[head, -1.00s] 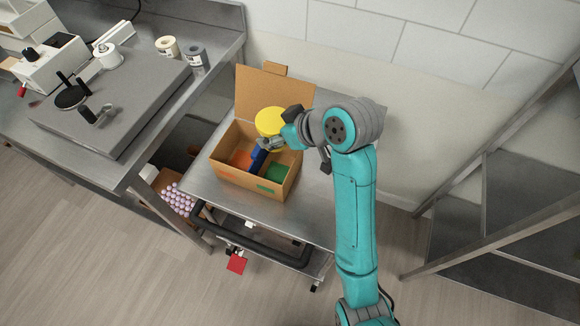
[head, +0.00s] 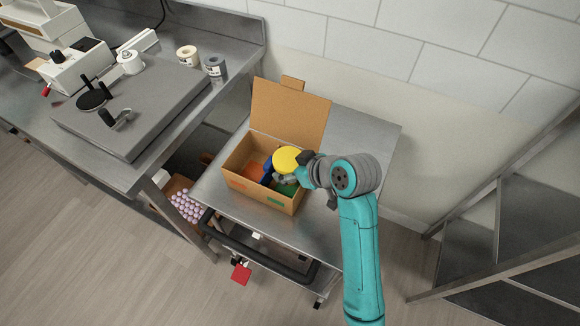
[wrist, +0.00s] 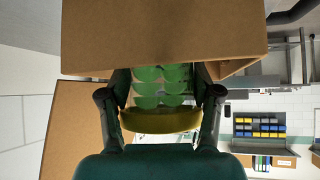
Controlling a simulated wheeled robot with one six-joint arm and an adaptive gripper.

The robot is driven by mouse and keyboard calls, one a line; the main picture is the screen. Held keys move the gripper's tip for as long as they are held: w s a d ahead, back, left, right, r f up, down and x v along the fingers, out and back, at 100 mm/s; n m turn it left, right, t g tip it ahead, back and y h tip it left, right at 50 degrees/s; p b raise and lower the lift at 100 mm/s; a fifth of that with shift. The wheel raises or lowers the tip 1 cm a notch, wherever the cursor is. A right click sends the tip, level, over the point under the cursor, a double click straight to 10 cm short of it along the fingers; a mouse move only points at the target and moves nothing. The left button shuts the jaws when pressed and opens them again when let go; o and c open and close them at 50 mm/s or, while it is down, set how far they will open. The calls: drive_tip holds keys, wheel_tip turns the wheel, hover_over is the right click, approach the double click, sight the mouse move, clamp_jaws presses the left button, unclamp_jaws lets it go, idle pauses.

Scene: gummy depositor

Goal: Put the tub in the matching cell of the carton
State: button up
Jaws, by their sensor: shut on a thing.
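The tub has a yellow lid (head: 287,158), and green pieces (wrist: 160,83) show through its clear body in the wrist view. My gripper (wrist: 160,108) is shut on the tub, with one finger on each side. In the head view the tub is at the open carton (head: 262,195), over its right part, and the gripper hides much of its body. An orange patch (head: 254,168) shows at left inside the carton, blue (head: 267,170) in the middle and green (head: 287,188) at right, just below the tub. I cannot tell whether the tub touches the carton floor.
The carton stands on a steel cart (head: 350,140) with its flap (head: 288,110) raised at the back. A steel counter (head: 130,165) with equipment is at left. A rack (head: 520,200) stands at right. The cart top right of the carton is clear.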

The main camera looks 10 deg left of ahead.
drive_tip(key=shift+f, duration=0.6)
drive_tip(key=o, duration=1.7)
drive_tip(key=shift+r, duration=0.5)
drive_tip(key=v, duration=1.2)
drive_tip(key=shift+r, duration=0.1)
